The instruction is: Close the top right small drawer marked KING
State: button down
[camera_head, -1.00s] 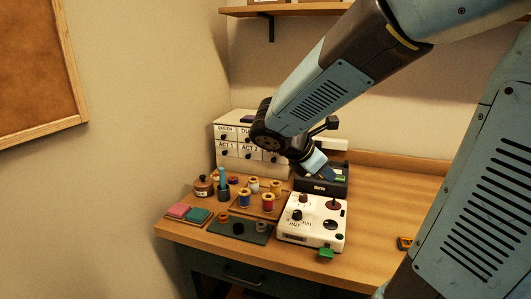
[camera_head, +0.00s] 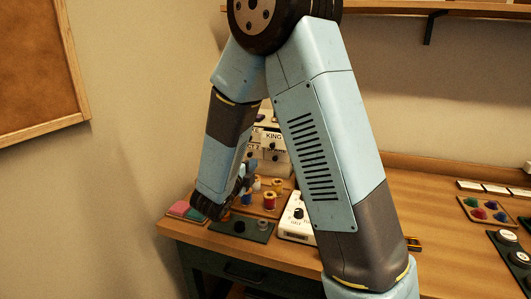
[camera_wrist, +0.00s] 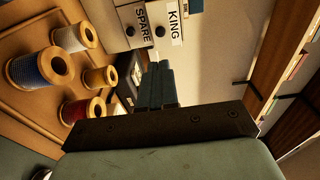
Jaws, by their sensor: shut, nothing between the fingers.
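The KING drawer (camera_head: 274,136) shows its label and dark knob in the gap between my arm links, at the upper right of the small white drawer cabinet. It also shows sideways at the top of the wrist view (camera_wrist: 173,22), beside the drawer marked SPARE (camera_wrist: 140,22). I cannot tell surely how far the KING drawer stands out. My gripper (camera_wrist: 160,72) is shut and empty, its blue-grey fingers pointing toward the cabinet, apart from the drawer fronts. In the head view my gripper (camera_head: 248,176) is low in front of the cabinet, partly hidden by my arm.
Several thread spools (camera_wrist: 82,60) stand on a wooden tray near my gripper. A green mat (camera_head: 243,229) and a pink pad (camera_head: 181,207) lie at the front. A shelf (camera_head: 450,9) runs above.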

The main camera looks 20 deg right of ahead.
aim_at(271, 147)
jog(key=x, duration=1.3)
jog(key=shift+w, duration=0.3)
jog(key=shift+w+d, duration=0.15)
jog(key=shift+d, duration=0.05)
jog(key=shift+w, duration=0.1)
jog(key=x, duration=0.3)
jog(key=shift+w+d, duration=0.1)
jog(key=shift+w, duration=0.3)
jog(key=shift+w+d+r, duration=0.1)
jog(key=shift+w+d, duration=0.1)
jog(key=shift+r, duration=0.1)
jog(key=shift+d, duration=0.1)
